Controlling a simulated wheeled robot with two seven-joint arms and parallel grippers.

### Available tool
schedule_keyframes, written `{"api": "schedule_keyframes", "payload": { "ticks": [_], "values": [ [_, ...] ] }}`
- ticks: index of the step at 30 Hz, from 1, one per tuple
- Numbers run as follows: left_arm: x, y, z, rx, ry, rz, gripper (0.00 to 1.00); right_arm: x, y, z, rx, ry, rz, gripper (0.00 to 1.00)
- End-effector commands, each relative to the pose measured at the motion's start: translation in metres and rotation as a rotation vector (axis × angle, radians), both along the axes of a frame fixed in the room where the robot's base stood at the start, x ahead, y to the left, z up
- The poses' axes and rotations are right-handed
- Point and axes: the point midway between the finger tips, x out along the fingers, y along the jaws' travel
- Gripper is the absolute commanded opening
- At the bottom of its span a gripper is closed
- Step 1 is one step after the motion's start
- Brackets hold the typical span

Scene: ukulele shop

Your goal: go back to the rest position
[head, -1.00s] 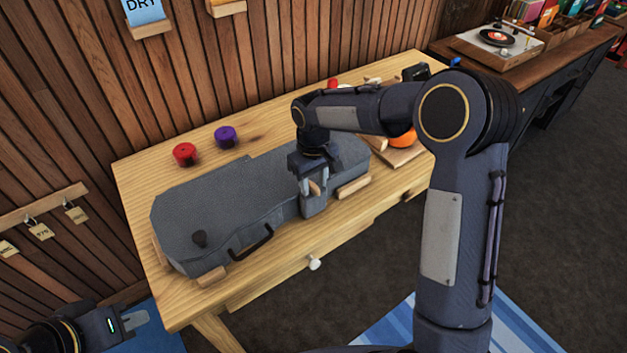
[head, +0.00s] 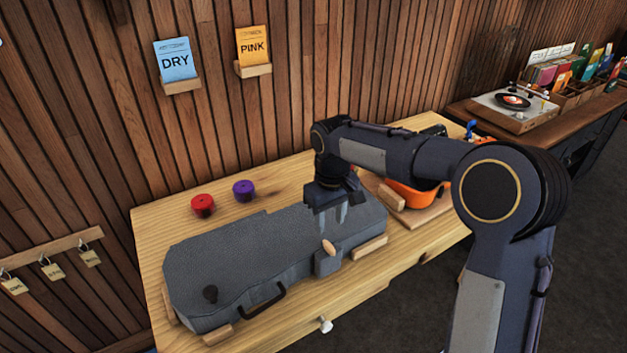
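A long grey instrument case (head: 225,255) lies shut on the wooden table. My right gripper (head: 334,222) hangs above the right part of the case, fingers pointing down, just above and behind the peg. Its fingers look apart with nothing between them. My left gripper is out of view.
Red (head: 203,205) and purple (head: 244,190) round items stand behind the case. An orange object (head: 412,194) is at the table's right, partly hidden by my arm. Cards reading DRY (head: 177,60) and PINK (head: 252,46) hang on the wall. A record player (head: 514,105) stands farther right.

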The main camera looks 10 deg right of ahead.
Motion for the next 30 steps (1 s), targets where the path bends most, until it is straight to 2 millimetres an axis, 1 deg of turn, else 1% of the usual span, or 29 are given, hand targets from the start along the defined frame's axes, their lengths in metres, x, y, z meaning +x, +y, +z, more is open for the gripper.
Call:
{"api": "schedule_keyframes", "payload": {
  "ticks": [2, 5, 8, 11, 13, 14, 15, 17, 18, 20, 21, 24, 27, 30],
  "values": [
    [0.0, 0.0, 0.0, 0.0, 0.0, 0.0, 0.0, 0.0, 0.0, 0.0, 0.0, 0.0, -0.001, 0.38],
    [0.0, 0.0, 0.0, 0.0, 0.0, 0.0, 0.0, -0.007, -0.006, 0.006, 0.012, -0.009, -0.013, 0.38],
    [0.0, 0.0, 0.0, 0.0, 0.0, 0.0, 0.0, -0.026, -0.021, 0.022, 0.05, -0.036, -0.049, 0.38],
    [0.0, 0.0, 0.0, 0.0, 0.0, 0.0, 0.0, -0.061, -0.042, 0.041, 0.11, -0.079, -0.106, 0.38],
    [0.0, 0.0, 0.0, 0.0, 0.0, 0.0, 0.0, -0.091, -0.055, 0.051, 0.158, -0.114, -0.153, 0.38],
    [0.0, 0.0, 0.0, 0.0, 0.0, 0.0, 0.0, -0.104, -0.059, 0.054, 0.178, -0.13, -0.174, 0.38],
    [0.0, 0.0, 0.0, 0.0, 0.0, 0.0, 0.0, -0.121, -0.064, 0.058, 0.204, -0.15, -0.201, 0.38],
    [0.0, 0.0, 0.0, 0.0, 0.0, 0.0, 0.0, -0.147, -0.07, 0.06, 0.242, -0.183, -0.242, 0.38],
    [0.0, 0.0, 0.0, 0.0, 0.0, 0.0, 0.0, -0.164, -0.073, 0.061, 0.267, -0.206, -0.27, 0.38],
    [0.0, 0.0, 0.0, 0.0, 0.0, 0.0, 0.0, -0.19, -0.075, 0.059, 0.302, -0.24, -0.312, 0.38],
    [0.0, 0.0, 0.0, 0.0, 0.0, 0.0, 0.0, -0.205, -0.076, 0.057, 0.327, -0.264, -0.34, 0.38],
    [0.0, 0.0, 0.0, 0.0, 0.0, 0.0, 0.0, -0.239, -0.073, 0.047, 0.377, -0.316, -0.403, 0.38],
    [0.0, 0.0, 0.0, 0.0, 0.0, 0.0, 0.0, -0.263, -0.068, 0.036, 0.415, -0.358, -0.451, 0.38],
    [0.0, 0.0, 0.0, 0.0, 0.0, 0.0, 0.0, -0.277, -0.064, 0.028, 0.439, -0.385, -0.482, 0.38]
  ]
}}
